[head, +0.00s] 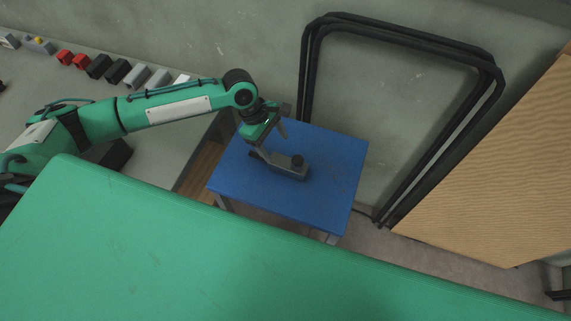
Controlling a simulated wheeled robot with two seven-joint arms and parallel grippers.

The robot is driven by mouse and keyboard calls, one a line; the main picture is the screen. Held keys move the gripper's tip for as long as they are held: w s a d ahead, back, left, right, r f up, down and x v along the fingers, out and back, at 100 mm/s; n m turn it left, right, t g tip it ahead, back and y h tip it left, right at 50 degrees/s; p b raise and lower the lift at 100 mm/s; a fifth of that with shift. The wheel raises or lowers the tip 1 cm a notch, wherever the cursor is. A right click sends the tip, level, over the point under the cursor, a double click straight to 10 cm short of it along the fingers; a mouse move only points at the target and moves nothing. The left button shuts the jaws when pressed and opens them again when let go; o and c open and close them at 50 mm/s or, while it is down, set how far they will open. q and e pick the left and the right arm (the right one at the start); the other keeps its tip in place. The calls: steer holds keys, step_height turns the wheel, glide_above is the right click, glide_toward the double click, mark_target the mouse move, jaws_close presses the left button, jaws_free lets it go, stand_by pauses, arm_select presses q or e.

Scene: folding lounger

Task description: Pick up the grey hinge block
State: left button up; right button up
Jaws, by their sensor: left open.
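A grey hinge block (289,170) with a dark round knob at its right end lies on the blue tabletop (320,205), near the middle. My left gripper (269,145) is over the tabletop, just above and to the left of the block, and points down. Its jaws are open, with nothing seen held between them. The gripper overlaps the left end of the block in this view, so I cannot tell whether they touch. My right gripper is not in view.
A large green surface (200,250) fills the foreground. Several small red, black and grey blocks (100,67) line a grey counter at the upper left. A black tubular frame (400,38) leans on the wall behind the blue table. A wooden panel (500,170) stands at the right.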

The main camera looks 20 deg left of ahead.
mark_target(284, 161)
arm_select(q)
steer(key=shift+n, duration=0.9)
steer(key=f, duration=0.2)
steer(key=f+p, duration=0.1)
steer(key=f, duration=0.1)
steer(key=w+d+f, duration=0.1)
steer(key=f, duration=0.2)
steer(key=shift+d+p, duration=0.1)
steer(key=shift+p, duration=0.2)
steer(key=shift+d+f+p, duration=0.25)
steer(key=shift+f+p, duration=0.1)
steer(key=shift+f, duration=0.15)
steer(key=p+x, duration=0.1)
steer(key=x, duration=0.2)
steer(key=shift+f, duration=0.65)
steer(key=shift+d, duration=0.1)
jaws_close()
